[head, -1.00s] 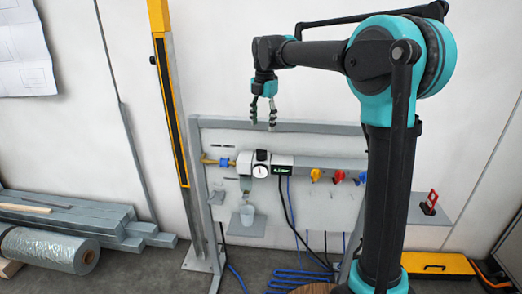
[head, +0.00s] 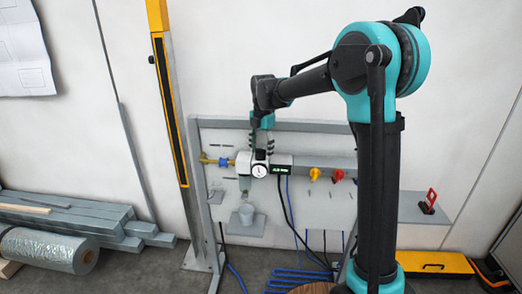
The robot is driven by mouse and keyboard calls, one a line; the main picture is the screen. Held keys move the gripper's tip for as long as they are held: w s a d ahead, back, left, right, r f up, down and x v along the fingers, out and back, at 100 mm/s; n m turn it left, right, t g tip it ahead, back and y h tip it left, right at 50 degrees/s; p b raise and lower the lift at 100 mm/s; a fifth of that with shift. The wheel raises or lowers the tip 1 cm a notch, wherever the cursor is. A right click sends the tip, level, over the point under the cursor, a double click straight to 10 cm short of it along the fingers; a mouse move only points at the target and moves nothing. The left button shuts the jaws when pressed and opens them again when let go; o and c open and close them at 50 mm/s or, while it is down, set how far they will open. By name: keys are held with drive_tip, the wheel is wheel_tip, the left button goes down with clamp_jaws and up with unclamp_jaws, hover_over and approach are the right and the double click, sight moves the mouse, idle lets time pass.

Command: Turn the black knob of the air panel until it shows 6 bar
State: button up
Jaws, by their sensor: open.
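The air panel (head: 222,136) is a grey frame with a white board against the wall. A white regulator with a round gauge (head: 259,170) sits on its left half. The black knob is on top of the regulator, mostly hidden by my gripper. My gripper (head: 261,145) points down with its fingers open at the knob, one on each side as far as I can tell. Contact cannot be made out. A display with green digits (head: 282,170) is right of the gauge, too small to read.
A yellow valve (head: 314,174) and a red valve (head: 337,175) are right of the display. A yellow post (head: 171,110) is left of the panel. Grey beams (head: 75,215) and a wrapped roll (head: 48,249) lie at the left.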

drive_tip(key=shift+c, duration=0.5)
drive_tip(key=c, duration=1.1)
drive_tip(key=shift+o, duration=0.2)
drive_tip(key=shift+m, duration=0.4)
drive_tip(key=m, duration=0.3)
drive_tip(key=shift+m, duration=0.4)
drive_tip(key=m, duration=0.9)
drive_tip(key=shift+a+h, duration=0.1)
drive_tip(key=shift+h, duration=0.2)
drive_tip(key=m, duration=0.4)
